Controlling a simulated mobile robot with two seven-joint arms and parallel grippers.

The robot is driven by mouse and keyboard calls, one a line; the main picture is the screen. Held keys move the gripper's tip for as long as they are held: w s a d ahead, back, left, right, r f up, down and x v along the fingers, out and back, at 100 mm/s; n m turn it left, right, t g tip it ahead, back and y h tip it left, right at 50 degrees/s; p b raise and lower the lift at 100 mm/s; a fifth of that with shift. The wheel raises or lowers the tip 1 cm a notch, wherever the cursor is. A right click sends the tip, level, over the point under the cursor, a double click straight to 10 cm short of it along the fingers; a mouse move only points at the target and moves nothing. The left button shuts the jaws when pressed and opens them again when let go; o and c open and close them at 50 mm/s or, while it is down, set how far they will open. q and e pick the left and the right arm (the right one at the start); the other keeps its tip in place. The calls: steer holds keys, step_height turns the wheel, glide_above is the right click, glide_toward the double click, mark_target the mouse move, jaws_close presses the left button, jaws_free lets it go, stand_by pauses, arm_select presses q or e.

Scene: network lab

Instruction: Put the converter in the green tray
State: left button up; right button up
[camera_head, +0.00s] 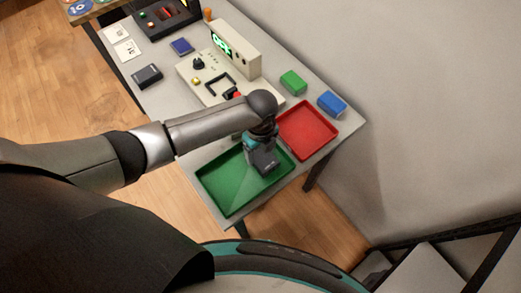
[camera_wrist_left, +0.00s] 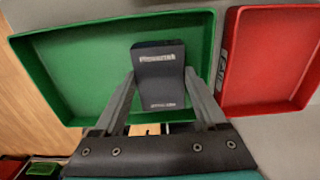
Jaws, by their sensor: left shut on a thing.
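The green tray (camera_head: 222,187) lies at the near end of the table; it also fills much of the left wrist view (camera_wrist_left: 75,75). My left gripper (camera_wrist_left: 158,88) is shut on a dark box-shaped converter (camera_wrist_left: 158,62) with small pale lettering. The converter is over the inside of the green tray; whether it touches the tray floor I cannot tell. In the head view my left gripper (camera_head: 258,140) points down over the tray's right part, and the converter (camera_head: 265,160) shows below it. My right gripper is not in view.
A red tray (camera_head: 308,130) stands right beside the green one. Green (camera_head: 293,82) and blue (camera_head: 331,103) boxes lie behind it. A beige test device (camera_head: 235,50) stands mid-table. A black box (camera_head: 147,76) and a small blue box (camera_head: 181,46) lie farther left. A wall borders the right.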

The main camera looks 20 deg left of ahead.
mark_target(260, 155)
arm_select(q)
steer(key=o, duration=1.6)
steer(key=shift+r, duration=0.1)
step_height(260, 155, up, 12)
steer(key=p, duration=0.3)
steer(key=shift+r, duration=0.1)
